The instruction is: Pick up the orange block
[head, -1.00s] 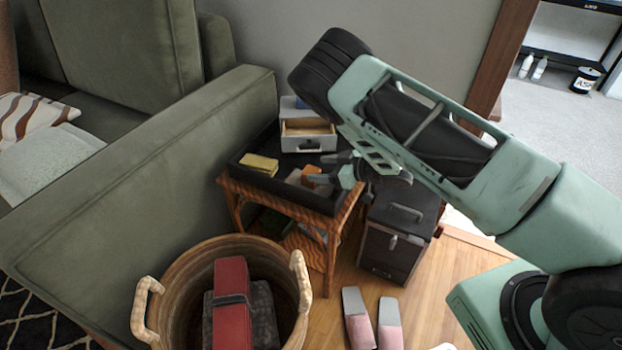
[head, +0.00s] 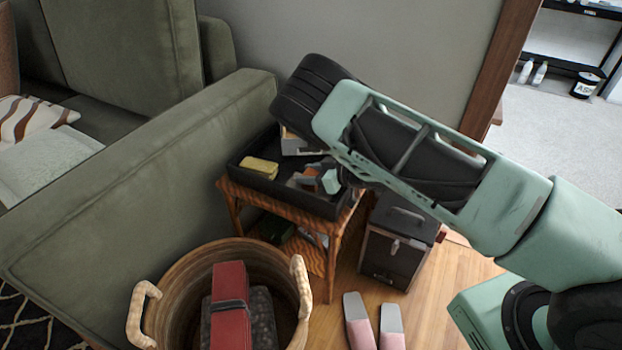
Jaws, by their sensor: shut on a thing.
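The orange block (head: 311,171) is in the black tray (head: 240,178) on the wicker side table, toward the tray's right side. Only a small part of it shows between the fingers. My gripper (head: 308,174) reaches in from the right and is shut on the orange block. The arm hides part of the gripper and the tray's right end. Whether the block touches the tray floor cannot be told.
A yellow block (head: 259,169) lies left in the tray. A small white drawer box (head: 294,142) stands behind, partly hidden by my arm. The sofa arm (head: 150,190) borders the table's left. A basket (head: 170,300), dark case (head: 395,245) and slippers (head: 358,322) stand on the floor.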

